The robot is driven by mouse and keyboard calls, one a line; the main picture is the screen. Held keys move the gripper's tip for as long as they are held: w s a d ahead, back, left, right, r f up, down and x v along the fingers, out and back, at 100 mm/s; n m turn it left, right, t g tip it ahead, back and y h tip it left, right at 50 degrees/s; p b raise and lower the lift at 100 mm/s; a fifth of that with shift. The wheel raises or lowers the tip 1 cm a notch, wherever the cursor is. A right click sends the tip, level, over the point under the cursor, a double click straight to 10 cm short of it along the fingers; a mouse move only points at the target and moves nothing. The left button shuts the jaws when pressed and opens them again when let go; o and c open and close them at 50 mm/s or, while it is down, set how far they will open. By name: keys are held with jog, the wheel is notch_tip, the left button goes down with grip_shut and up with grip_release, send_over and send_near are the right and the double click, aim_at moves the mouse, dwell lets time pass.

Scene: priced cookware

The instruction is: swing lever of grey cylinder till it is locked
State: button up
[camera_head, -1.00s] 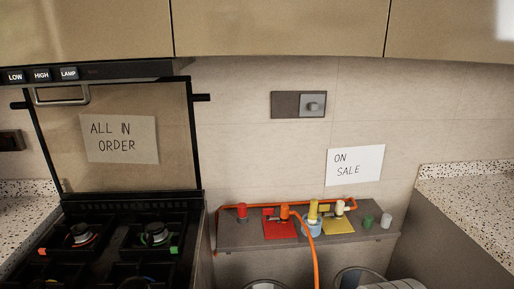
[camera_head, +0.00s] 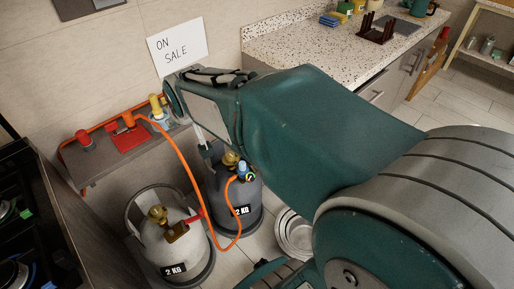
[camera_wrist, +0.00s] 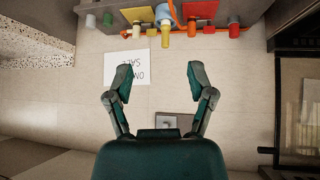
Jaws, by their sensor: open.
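The dark grey cylinder (camera_head: 238,212), marked 2 KG, stands on the floor under the shelf in the head view. On its brass valve sits a blue fitting (camera_head: 243,171), joined to an orange hose. My arm hides part of the cylinder's top, and I cannot make out the lever's position. A lighter grey-white cylinder (camera_head: 160,245), also marked 2 KG, stands to its left with a red lever (camera_head: 194,216) at its brass valve. My gripper (camera_wrist: 154,84) is open and empty in the wrist view, before the wall; no cylinder shows there.
A shelf (camera_head: 100,170) with valves and fittings runs along the wall above the cylinders. The orange hose (camera_head: 186,165) hangs from it. A stove (camera_head: 20,235) is at left, a speckled counter (camera_head: 330,50) at right. Round metal cookware (camera_head: 294,232) is on the floor.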

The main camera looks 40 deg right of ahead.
jog(key=w+d+f+m+t+h, duration=0.1)
jog(key=w+d+f+t, duration=0.1)
jog(key=w+d+f, duration=0.75)
jog(key=w+d+f+m+t+h, duration=0.1)
jog(key=w+d+f+h, duration=0.1)
jog(key=w+d+f, duration=0.65)
jog(key=w+d+f+t+h, duration=0.1)
jog(key=d+f+t, duration=0.1)
jog(key=d+f, duration=1.25)
jog(key=s+d+f+m+t+h, duration=0.1)
jog(key=s+d+f+h, duration=0.1)
jog(key=s+f, duration=0.8)
jog(key=s+d+f+m+t+h, duration=0.15)
jog(key=s+f, duration=0.45)
jog(key=f, duration=0.9)
jog(key=shift+x, duration=5.3)
jog(key=shift+s+d+r, duration=0.1)
jog(key=shift+d+r, duration=0.05)
jog(key=shift+r, duration=0.05)
